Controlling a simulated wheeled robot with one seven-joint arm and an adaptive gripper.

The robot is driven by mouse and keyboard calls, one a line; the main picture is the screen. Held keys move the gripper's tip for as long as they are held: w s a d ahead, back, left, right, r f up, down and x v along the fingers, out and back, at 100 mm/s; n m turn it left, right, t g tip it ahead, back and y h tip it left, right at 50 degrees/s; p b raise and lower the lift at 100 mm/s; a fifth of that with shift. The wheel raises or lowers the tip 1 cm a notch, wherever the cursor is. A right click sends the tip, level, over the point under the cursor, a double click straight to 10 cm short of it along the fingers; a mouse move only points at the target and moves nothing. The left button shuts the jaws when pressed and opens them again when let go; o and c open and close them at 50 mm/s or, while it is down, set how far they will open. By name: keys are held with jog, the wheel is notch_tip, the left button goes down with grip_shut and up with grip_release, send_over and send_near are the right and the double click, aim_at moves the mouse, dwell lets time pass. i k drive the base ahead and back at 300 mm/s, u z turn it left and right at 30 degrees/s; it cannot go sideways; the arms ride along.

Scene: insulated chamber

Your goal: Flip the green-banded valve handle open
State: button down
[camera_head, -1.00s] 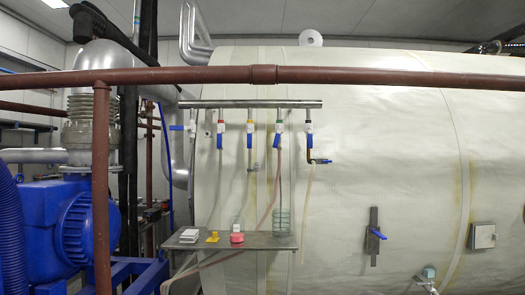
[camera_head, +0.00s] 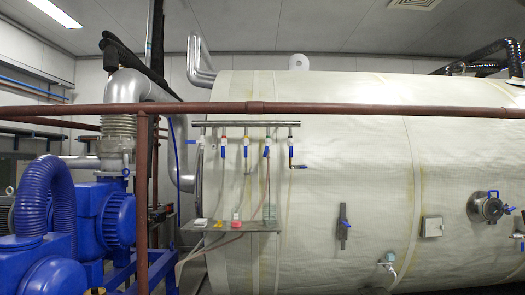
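The green-banded valve (camera_head: 267,142) hangs from the steel manifold pipe (camera_head: 245,124) in front of the cream insulated tank. It is third from the left in the row of hanging valves. Its blue handle (camera_head: 266,151) points straight down, in line with the valve and hose. The green band is very small at this distance. The red-banded valve (camera_head: 223,144) and yellow-banded valve (camera_head: 246,143) hang to its left, also with blue handles down. My gripper is not in view.
A brown rail (camera_head: 350,110) crosses in front, just above the manifold, with a brown post (camera_head: 142,200) at left. A small steel shelf (camera_head: 240,226) with small items is below the valves. Blue pumps (camera_head: 100,220) fill the lower left.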

aim_at(267, 149)
jog(key=u, duration=0.6)
jog(key=i, duration=0.45)
jog(key=u, duration=0.65)
jog(key=i, duration=1.35)
jog(key=z, duration=0.8)
